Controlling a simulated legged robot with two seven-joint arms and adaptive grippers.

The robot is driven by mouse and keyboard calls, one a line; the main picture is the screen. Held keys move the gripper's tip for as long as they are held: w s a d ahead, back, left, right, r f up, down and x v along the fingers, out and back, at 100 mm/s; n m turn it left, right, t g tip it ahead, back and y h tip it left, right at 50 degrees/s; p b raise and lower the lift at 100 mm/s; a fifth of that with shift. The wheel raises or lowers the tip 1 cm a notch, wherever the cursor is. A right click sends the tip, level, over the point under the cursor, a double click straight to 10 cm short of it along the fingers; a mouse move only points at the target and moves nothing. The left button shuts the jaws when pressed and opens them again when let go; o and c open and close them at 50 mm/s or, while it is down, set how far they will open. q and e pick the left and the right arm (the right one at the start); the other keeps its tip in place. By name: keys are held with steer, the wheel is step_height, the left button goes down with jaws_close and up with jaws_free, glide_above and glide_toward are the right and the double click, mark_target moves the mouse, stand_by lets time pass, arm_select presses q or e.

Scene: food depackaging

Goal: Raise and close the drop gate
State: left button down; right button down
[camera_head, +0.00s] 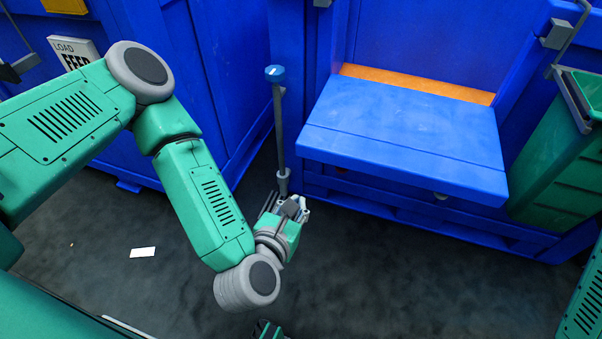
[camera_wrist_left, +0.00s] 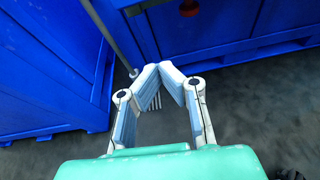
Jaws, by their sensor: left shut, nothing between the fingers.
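The drop gate (camera_head: 400,130) is a blue panel on the front of the blue machine. It is folded down and sticks out almost level, with an orange strip (camera_head: 415,84) along its back edge. My left gripper (camera_head: 303,208) is low, in front of the machine and left of the gate's front edge, apart from the gate. In the left wrist view its pale fingers (camera_wrist_left: 160,76) meet at the tips with nothing between them. My right gripper is not identifiable in these views.
A green bin (camera_head: 560,165) stands right of the gate. A blue container (camera_head: 225,90) is at left. Dark floor lies in front.

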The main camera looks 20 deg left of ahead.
arm_select(q)
steer(key=w+b, duration=0.4)
steer(key=w, duration=0.5)
steer(key=shift+w+a+r+n, duration=0.2)
steer(key=shift+w+r+n, duration=0.1)
steer(key=shift+r, duration=0.15)
